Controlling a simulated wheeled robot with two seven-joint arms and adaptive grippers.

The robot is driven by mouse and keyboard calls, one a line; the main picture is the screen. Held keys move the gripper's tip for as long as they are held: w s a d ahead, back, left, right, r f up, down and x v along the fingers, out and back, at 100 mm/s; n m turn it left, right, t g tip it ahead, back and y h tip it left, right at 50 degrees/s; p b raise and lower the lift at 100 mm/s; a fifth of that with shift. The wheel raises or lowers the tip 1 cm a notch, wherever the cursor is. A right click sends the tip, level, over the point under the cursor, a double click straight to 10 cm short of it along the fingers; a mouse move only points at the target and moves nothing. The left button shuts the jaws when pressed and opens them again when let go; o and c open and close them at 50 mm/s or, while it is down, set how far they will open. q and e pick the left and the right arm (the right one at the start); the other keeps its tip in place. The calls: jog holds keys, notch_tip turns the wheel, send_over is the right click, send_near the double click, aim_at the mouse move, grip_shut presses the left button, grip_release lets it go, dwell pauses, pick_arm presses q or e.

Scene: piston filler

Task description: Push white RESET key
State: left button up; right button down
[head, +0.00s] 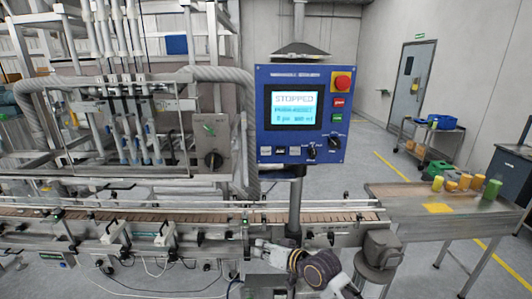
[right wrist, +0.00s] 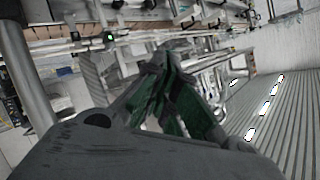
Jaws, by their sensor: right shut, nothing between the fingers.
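A blue control panel (head: 263,135) stands on a post above the conveyor, its screen (head: 293,108) reading STOPPED. A row of small pale keys (head: 280,151) lies along its lower edge. Their lettering is too small to read, so I cannot tell which is RESET. My right gripper (head: 262,246) is low in front of the conveyor, below the panel and apart from it. In the right wrist view its green-padded fingers (right wrist: 174,58) are shut and empty. The panel's keys are not recognisable in that view. My left gripper is not in view.
A red emergency button (head: 341,83), a red key (head: 339,102), a green key (head: 337,118) and black knobs (head: 334,141) share the panel. The conveyor (head: 200,214) runs below. A side table (head: 405,192) with green and yellow items stands right. Space before the panel looks clear.

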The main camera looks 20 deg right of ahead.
aim_at(266, 151)
jog(key=w+d+r+m+t+y, duration=0.1)
jog(key=w+r, duration=0.4)
jog(key=r, duration=0.6)
jog(key=w+d+r+m+t+y, duration=0.2)
jog(key=w+d+r+m+t, duration=0.1)
jog(key=r, duration=0.8)
jog(key=shift+w+m+t, duration=0.5)
jog(key=shift+w+t, duration=0.7)
jog(key=shift+w+d, duration=0.1)
jog(key=shift+w+d+f+b, duration=0.1)
jog(key=shift+w+d+b, duration=0.25)
jog(key=shift+w+b, duration=0.7)
jog(key=shift+w+d+b, duration=0.35)
jog(key=shift+w+b, duration=0.45)
jog(key=shift+w, duration=0.6)
jog(key=shift+w+d+f+b, duration=0.1)
jog(key=shift+w+d+b, duration=0.25)
jog(key=shift+w+b, duration=0.7)
jog(key=shift+w+d+r, duration=0.15)
jog(key=shift+w, duration=0.5)
